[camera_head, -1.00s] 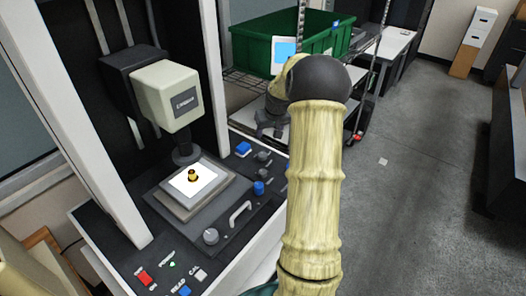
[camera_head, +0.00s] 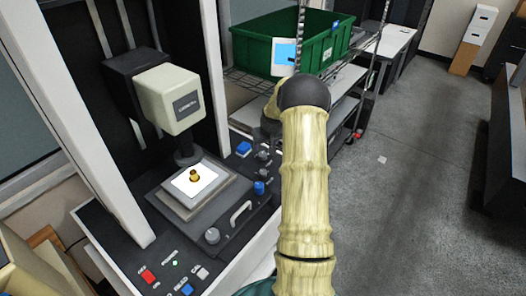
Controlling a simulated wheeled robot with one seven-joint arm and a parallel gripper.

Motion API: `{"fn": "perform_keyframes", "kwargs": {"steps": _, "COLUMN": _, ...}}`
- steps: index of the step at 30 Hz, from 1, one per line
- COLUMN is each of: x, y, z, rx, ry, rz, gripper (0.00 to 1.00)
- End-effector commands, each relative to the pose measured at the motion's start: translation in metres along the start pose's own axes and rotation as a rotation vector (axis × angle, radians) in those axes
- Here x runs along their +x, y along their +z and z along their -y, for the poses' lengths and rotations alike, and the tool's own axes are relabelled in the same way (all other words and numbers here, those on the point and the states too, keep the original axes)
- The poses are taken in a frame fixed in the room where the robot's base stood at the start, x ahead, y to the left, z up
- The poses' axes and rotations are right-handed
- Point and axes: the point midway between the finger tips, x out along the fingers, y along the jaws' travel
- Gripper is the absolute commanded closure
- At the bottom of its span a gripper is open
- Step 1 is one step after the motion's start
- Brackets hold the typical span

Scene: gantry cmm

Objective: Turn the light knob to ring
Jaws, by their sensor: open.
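The measuring machine's front panel (camera_head: 235,262) carries several knobs. A grey round knob (camera_head: 212,236) sits left of a pale handle (camera_head: 241,213). A blue knob (camera_head: 259,187) and a small dark knob (camera_head: 262,155) are farther back on the right side. I cannot read a label that tells which is the light knob, or its setting. My gripper (camera_head: 270,128) shows only as a dark part beyond my arm, close to the back right knobs. Its fingers are mostly hidden, and I cannot tell whether they touch a knob.
A brass part (camera_head: 194,176) stands on the bright white stage (camera_head: 205,188) under the machine's beige head (camera_head: 172,97). Red (camera_head: 147,276) and blue buttons are at the front left. A green crate (camera_head: 310,52) sits on a wire rack behind.

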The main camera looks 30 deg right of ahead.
Motion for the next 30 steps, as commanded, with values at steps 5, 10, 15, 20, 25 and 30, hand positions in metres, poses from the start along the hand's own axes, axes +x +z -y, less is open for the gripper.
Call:
{"fn": "perform_keyframes", "kwargs": {"steps": 5, "x": 0.025, "y": 0.0, "z": 0.0, "rx": 0.0, "ry": 0.0, "rz": 0.002, "gripper": 0.44}}
{"fn": "perform_keyframes", "kwargs": {"steps": 10, "x": 0.049, "y": 0.0, "z": 0.0, "rx": 0.001, "ry": 0.0, "rz": 0.001, "gripper": 0.44}}
{"fn": "perform_keyframes", "kwargs": {"steps": 15, "x": 0.069, "y": -0.001, "z": 0.0, "rx": 0.001, "ry": 0.0, "rz": 0.0, "gripper": 0.44}}
{"fn": "perform_keyframes", "kwargs": {"steps": 20, "x": 0.079, "y": 0.0, "z": 0.0, "rx": 0.001, "ry": 0.001, "rz": 0.0, "gripper": 0.44}}
{"fn": "perform_keyframes", "kwargs": {"steps": 25, "x": 0.081, "y": 0.0, "z": 0.0, "rx": 0.001, "ry": 0.001, "rz": -0.001, "gripper": 0.44}}
{"fn": "perform_keyframes", "kwargs": {"steps": 30, "x": 0.081, "y": 0.0, "z": 0.0, "rx": 0.001, "ry": 0.001, "rz": -0.001, "gripper": 0.54}}
